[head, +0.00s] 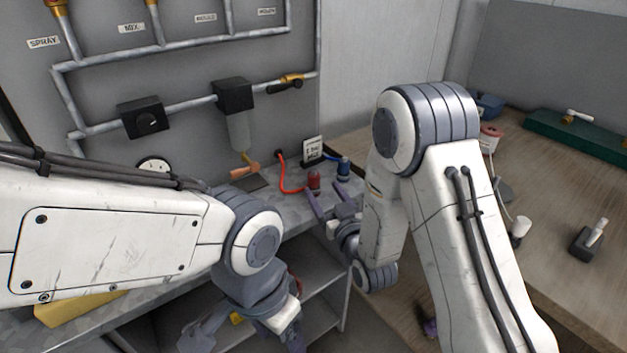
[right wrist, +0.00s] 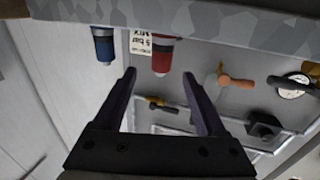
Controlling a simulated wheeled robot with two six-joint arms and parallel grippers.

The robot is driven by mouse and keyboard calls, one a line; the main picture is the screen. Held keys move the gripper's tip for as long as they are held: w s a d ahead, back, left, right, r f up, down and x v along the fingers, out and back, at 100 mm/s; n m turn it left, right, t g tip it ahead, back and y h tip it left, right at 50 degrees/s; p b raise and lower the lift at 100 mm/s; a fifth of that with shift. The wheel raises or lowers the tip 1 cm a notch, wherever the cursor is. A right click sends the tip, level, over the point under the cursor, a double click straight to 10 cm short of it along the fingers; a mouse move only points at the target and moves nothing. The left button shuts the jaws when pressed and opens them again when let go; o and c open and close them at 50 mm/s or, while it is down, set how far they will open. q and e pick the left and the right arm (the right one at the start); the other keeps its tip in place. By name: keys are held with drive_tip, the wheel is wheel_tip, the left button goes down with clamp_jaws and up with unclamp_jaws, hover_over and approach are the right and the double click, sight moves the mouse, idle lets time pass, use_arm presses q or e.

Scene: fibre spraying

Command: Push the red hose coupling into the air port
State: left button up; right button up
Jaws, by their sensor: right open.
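The red hose coupling (head: 314,181) stands on the grey counter at the end of a red hose (head: 283,176). It also shows in the right wrist view (right wrist: 162,60), hanging from the top as that view is upside down. My right gripper (head: 334,197) is open and empty, just in front of the red coupling and apart from it. In the right wrist view its fingers (right wrist: 160,85) spread below the coupling. My left gripper (head: 245,335) is low in front of the counter, partly cut off; its jaw state is unclear. I cannot make out which fitting is the air port.
A blue coupling (head: 344,168) stands close right of the red one, with a small sign (head: 313,150) behind. A brass valve with an orange handle (head: 244,170) is left of it. Pipes and a black filter unit (head: 233,95) are on the wall. A wooden bench (head: 545,200) is at right.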

sight(316, 181)
drive_tip(key=p+x, duration=0.1)
drive_tip(key=x, duration=0.5)
drive_tip(key=shift+a, duration=0.15)
drive_tip(key=shift+w+a+p, duration=0.15)
drive_tip(key=shift+w+p, duration=0.15)
drive_tip(key=shift+w, duration=0.05)
clamp_jaws()
